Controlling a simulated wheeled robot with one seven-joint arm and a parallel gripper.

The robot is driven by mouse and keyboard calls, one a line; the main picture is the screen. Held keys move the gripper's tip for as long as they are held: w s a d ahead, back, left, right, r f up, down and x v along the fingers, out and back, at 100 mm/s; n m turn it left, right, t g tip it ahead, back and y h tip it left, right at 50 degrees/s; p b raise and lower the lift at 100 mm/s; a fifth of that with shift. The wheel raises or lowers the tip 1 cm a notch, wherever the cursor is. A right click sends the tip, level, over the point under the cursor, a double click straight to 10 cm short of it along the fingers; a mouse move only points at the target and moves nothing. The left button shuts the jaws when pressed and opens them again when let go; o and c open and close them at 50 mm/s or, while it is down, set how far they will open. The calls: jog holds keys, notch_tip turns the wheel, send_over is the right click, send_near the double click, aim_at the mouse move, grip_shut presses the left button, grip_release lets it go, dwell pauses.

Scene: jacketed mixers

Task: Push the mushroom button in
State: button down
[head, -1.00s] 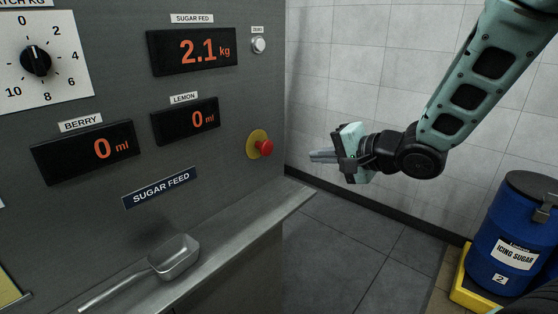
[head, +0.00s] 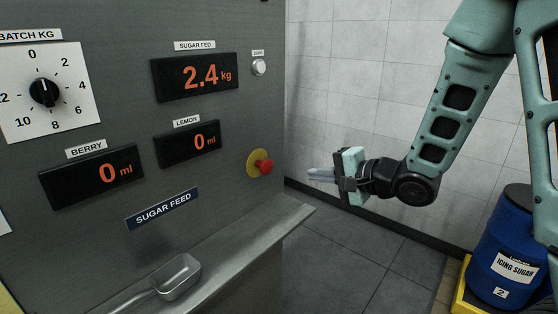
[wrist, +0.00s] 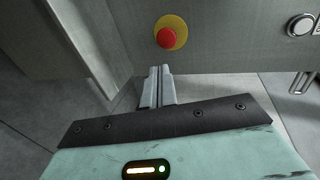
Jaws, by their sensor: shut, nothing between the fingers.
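The red mushroom button (head: 265,167) sits on a round yellow plate (head: 253,163) at the right edge of the grey panel. In the wrist view the button (wrist: 167,38) shows just beyond and above the fingertips. My gripper (head: 310,174) is to the right of the button in the head view, with its fingers pointing left toward the panel. In the wrist view its two fingers (wrist: 160,70) are together with nothing between them. A gap shows between the fingertips and the button in the head view.
A steel ledge (head: 235,245) juts out below the panel, with a metal scoop (head: 177,277) on it. A white zero button (head: 259,67) is above the mushroom button. A blue icing sugar drum (head: 505,250) stands at the right. Floor between is clear.

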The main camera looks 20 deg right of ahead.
jog(key=p, duration=0.5)
send_near(269, 168)
jog(key=x, duration=0.5)
jog(key=shift+f, duration=0.25)
jog(key=shift+w+a+f, duration=0.1)
jog(key=shift+w+a, duration=0.2)
jog(key=shift+w, duration=0.3)
